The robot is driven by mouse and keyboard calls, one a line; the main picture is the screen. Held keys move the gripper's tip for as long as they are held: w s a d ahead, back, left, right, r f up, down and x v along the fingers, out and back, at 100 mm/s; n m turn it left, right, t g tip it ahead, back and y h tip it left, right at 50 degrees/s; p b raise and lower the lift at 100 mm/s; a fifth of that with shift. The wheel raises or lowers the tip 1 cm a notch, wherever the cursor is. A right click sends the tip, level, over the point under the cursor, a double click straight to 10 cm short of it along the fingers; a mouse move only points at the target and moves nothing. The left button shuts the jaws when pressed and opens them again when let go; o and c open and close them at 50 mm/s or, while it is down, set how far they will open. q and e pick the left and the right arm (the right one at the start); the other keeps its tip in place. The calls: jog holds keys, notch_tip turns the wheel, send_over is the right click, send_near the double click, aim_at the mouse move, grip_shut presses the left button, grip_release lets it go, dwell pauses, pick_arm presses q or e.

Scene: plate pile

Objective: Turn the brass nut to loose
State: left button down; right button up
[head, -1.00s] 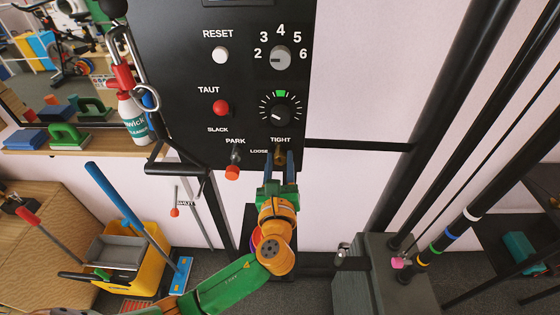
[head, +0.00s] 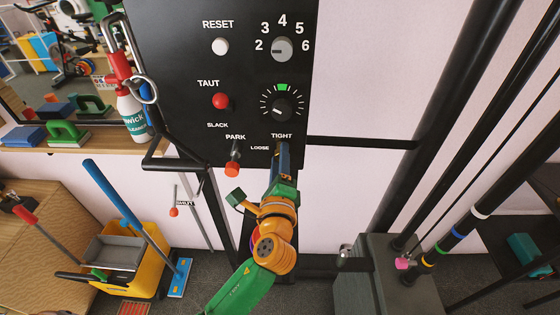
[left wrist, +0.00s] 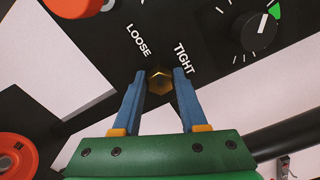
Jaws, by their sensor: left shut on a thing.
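The brass nut (left wrist: 160,80) is on the lower edge of the black panel (left wrist: 110,40), between the words LOOSE and TIGHT. In the left wrist view my left gripper (left wrist: 159,78) has one blue finger on each side of it, and the jaws are shut on it. In the head view my left gripper (head: 282,152) reaches up to the panel's bottom edge, with its fingers overlapping and mostly hiding the nut. The gripper is rolled, so the labels look tilted in the wrist view. My right gripper is out of view.
A red-tipped PARK lever (head: 233,167) hangs just left of the gripper. A black dial (head: 282,108) sits above it. A black bar (head: 360,142) runs right from the panel.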

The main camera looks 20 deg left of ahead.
pick_arm(q)
jog(key=n+b, duration=0.1)
jog(key=n, duration=0.3)
jog(key=shift+n, duration=0.4)
jog(key=shift+b, duration=0.3)
jog(key=shift+c, duration=2.4)
grip_release()
jog(key=b+v, duration=0.2)
jog(key=v, duration=0.5)
